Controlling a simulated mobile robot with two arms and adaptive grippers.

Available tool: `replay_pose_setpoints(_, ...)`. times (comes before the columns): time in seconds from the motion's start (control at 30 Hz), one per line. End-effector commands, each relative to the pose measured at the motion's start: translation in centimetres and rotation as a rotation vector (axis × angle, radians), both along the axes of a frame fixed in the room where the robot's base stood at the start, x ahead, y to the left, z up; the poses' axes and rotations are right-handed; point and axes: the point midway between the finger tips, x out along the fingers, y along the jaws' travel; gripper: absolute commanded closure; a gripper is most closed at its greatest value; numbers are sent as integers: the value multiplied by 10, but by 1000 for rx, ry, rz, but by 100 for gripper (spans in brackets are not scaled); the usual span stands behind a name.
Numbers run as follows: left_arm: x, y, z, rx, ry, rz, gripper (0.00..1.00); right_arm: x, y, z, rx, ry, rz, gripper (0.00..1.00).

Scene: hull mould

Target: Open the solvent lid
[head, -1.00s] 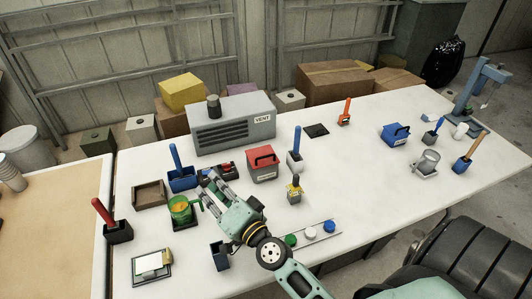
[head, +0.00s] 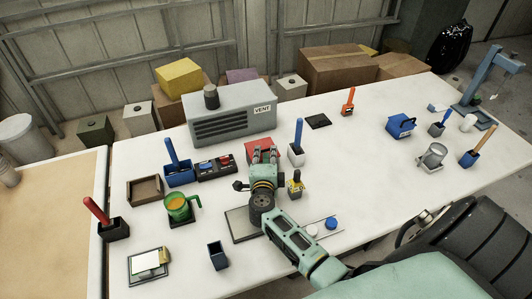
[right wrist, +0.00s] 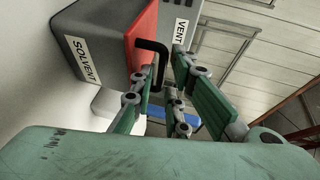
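The solvent box is a grey box with a red lid (head: 264,143) and a black handle. In the head view my right gripper (head: 265,155) is in front of it and hides most of it. In the right wrist view the SOLVENT label shows on the grey body (right wrist: 88,62), and the red lid (right wrist: 142,30) looks closed. The black handle (right wrist: 153,47) reaches between the two fingers of my right gripper (right wrist: 165,72). The fingers are apart; I cannot tell whether either touches the handle. My left gripper is not in view.
The vent unit (head: 235,115) stands behind the solvent box. A switch box (head: 216,166) is to its left, and a grey holder with a blue-handled tool (head: 297,150) to its right. A yellow-topped item (head: 296,184) stands close beside my right arm.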

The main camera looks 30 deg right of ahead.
Motion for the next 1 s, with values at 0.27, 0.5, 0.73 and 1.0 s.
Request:
replay_pose_setpoints(0.27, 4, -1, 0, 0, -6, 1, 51, 10, -7, -2, -1, 1, 0, 85)
replay_pose_setpoints(0.5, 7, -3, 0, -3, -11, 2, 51, 9, -7, -2, -1, 0, 0, 94)
replay_pose_setpoints(0.73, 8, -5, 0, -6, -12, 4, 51, 9, -7, -2, -1, 1, 0, 100)
replay_pose_setpoints(1.0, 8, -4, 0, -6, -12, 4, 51, 9, -7, -2, 1, 0, 0, 100)
